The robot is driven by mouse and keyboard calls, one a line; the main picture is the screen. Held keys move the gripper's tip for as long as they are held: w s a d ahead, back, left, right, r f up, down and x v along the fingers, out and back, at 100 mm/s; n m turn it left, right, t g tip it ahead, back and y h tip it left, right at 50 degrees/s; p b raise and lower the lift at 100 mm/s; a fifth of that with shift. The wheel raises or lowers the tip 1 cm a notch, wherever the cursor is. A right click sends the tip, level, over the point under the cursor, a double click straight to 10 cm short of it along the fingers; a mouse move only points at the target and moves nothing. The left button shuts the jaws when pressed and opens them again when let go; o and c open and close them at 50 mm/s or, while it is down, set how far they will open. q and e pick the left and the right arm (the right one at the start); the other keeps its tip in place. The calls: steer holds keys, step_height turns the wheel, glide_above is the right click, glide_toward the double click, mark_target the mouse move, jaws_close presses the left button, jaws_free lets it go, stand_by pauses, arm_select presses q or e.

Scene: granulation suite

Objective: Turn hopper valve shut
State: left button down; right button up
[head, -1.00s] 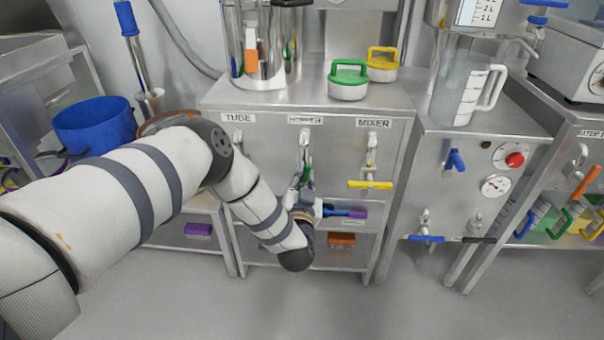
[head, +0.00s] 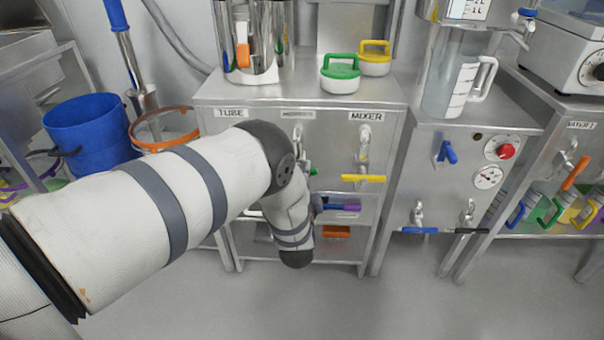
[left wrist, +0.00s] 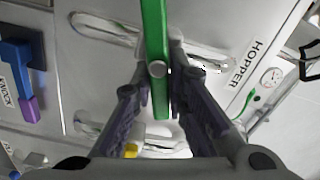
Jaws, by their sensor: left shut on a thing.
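The hopper valve's green lever (left wrist: 154,45) lies between the fingers of my left gripper (left wrist: 160,80) in the left wrist view. The fingers are shut on it. The lever sits at a slant to the line of the HOPPER label (left wrist: 241,63). In the head view only a small green end (head: 313,171) of the lever shows, beside my arm. My left forearm and wrist hide the gripper and most of the valve there. My right gripper is not in view.
Right of the hopper valve is the mixer valve's yellow lever (head: 362,178), lying level. Below is a blue and purple handle (head: 342,208), labelled KNOCK in the wrist view. Green (head: 340,73) and yellow (head: 375,58) lidded pots stand on the cabinet top. A blue bucket (head: 88,135) stands left.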

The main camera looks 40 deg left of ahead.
arm_select(q)
steer(key=shift+d+f+m+b, duration=0.1)
steer(key=shift+f+m+b, duration=0.15)
steer(key=shift+m, duration=0.6)
steer(key=shift+d+f+m+b, duration=0.1)
steer(key=shift+f+m+b, duration=0.1)
steer(key=shift+m, duration=0.65)
steer(key=shift+s+f, duration=0.1)
steer(key=c, duration=1.5)
jaws_free()
steer(key=shift+c, duration=0.2)
steer(key=shift+a, duration=0.1)
steer(key=v, duration=1.2)
